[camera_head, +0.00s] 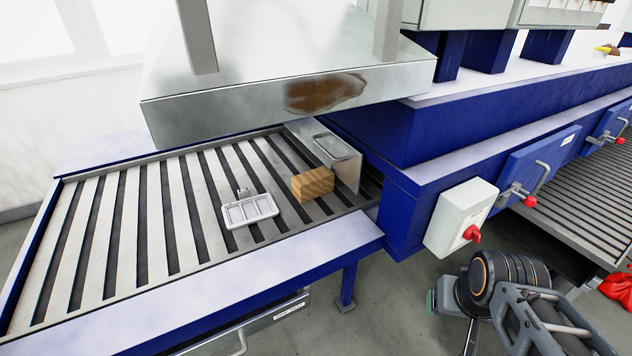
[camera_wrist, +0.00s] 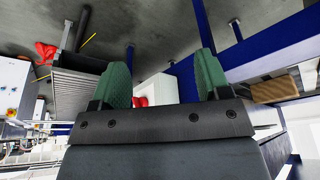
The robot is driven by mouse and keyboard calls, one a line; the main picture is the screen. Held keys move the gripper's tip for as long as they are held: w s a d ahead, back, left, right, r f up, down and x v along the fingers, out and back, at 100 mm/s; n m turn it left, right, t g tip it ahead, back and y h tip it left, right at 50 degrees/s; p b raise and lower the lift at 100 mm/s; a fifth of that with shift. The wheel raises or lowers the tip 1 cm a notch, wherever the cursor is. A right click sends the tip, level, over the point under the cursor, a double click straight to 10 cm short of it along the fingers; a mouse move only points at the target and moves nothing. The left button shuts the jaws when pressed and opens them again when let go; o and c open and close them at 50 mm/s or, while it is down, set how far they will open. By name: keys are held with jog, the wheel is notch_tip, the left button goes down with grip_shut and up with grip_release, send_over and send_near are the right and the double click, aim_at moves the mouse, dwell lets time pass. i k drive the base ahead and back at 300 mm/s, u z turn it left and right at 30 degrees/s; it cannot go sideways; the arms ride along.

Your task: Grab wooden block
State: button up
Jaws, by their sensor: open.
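The wooden block (camera_head: 313,184) is a small tan-brown block on the slatted conveyor bed (camera_head: 145,215) in the head view.
A metal hood (camera_head: 290,95) overhangs the conveyor's back. A blue frame rail (camera_head: 250,283) runs along its front edge. A white switch box (camera_head: 461,217) with a red knob juts out between my arm and the block. Open floor (camera_head: 400,310) lies before the rail.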

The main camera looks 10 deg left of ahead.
aim_at(312, 184)
jog(key=z, duration=1.7)
jog(key=i, duration=1.15)
jog(key=u, duration=4.5)
jog(key=i, duration=1)
jog(key=z, duration=0.05)
